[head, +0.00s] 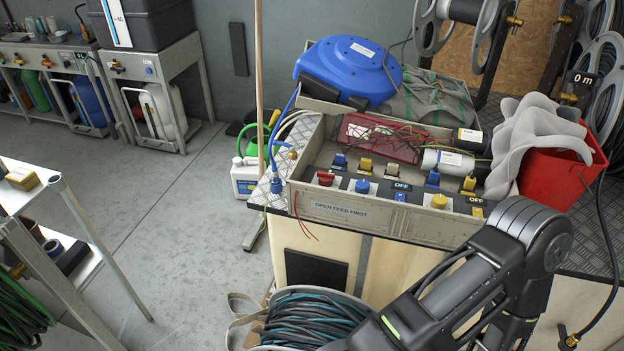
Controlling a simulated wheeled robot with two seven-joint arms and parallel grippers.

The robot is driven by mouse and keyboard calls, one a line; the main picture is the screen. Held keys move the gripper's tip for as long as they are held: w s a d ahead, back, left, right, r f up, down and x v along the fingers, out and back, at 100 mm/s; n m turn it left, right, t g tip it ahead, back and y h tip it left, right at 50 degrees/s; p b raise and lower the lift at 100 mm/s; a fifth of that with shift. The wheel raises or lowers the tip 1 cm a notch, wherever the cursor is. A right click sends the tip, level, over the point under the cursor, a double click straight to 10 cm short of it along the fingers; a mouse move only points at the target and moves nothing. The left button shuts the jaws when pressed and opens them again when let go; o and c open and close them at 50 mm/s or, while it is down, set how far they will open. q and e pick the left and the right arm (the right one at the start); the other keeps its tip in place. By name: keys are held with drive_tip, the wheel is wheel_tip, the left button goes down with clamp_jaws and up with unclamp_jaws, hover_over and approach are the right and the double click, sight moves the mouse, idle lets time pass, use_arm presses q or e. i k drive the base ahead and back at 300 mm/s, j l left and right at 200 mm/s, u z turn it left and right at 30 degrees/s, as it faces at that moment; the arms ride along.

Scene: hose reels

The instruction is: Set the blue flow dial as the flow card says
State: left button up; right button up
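A grey control box (390,225) stands on the bench at centre right. Its front row holds a red knob (325,178), a blue knob (363,186) and a yellow knob (439,201). Smaller blue knobs sit behind, one at left (340,160) and one at right (432,178). I cannot tell which blue one is the flow dial, nor read their settings. A label on the box front (340,212) reads "OPEN FEED FIRST"; small plates read "OFF". I cannot identify a flow card. My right arm crosses the lower right; neither gripper is in view.
A blue hose reel (347,70) stands behind the box. A red bin (562,165) with grey cloth (535,140) is at its right. Thin wires and a white cylinder (447,160) lie in the box. A coiled hose (315,318) is below.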

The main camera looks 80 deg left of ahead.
sight(361, 186)
drive_tip(key=u, duration=1.05)
drive_tip(key=k+j, duration=0.15)
drive_tip(key=k, duration=0.55)
